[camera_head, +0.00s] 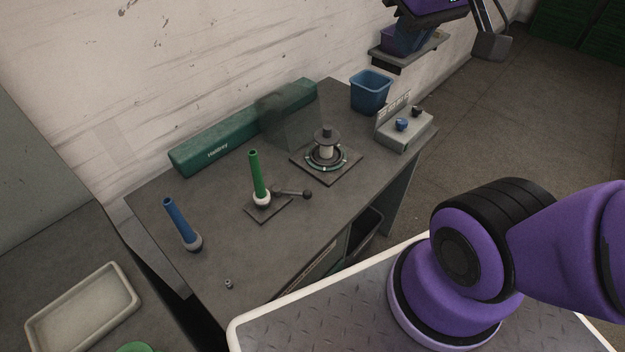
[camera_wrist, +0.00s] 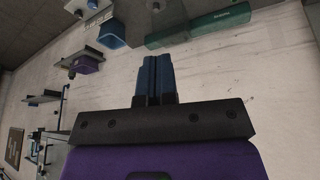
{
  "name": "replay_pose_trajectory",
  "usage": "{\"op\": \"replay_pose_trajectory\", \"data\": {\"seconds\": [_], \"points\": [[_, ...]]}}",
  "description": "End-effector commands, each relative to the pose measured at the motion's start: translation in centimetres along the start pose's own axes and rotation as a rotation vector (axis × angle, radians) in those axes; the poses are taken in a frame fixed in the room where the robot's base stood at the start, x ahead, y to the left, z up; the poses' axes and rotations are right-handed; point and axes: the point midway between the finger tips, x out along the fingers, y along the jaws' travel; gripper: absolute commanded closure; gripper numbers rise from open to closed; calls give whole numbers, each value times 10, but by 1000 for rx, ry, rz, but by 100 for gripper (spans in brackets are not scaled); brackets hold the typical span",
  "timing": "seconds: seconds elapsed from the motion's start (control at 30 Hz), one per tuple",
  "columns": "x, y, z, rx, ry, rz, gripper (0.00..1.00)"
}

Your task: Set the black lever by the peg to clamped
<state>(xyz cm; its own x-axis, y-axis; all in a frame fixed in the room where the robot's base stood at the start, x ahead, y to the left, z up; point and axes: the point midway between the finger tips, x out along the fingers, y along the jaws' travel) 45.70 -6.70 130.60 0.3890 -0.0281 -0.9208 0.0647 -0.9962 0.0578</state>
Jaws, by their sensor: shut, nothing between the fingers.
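The black lever (camera_head: 291,192) with a round knob sticks out to the right from the foot of the green peg (camera_head: 257,175). The peg stands upright on a dark square plate (camera_head: 264,212) on the grey bench, with a pale collar at its foot. The lever lies roughly level, and its knob end is clear of the peg. My gripper (camera_wrist: 153,75) shows in the wrist view with its fingers together and nothing between them. It is apart from the lever and faces the wall. I cannot make out the lever in the wrist view.
A blue peg (camera_head: 179,222) leans at the bench's left. A round fixture (camera_head: 325,158), a control box (camera_head: 405,130) and a blue bin (camera_head: 370,92) stand to the right. A green Hallbray housing (camera_head: 215,147) runs along the back. Bare bench lies around the lever.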

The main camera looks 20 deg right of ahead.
Motion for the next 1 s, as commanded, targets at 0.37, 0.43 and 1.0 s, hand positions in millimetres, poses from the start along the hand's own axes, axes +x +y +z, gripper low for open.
{"op": "replay_pose_trajectory", "data": {"seconds": [0.37, 0.43, 1.0], "points": [[44, 3, -31, -137, -112, 12, 100], [54, 4, -36, -168, -136, 8, 100], [148, 13, -68, -403, -296, -92, 100]]}}
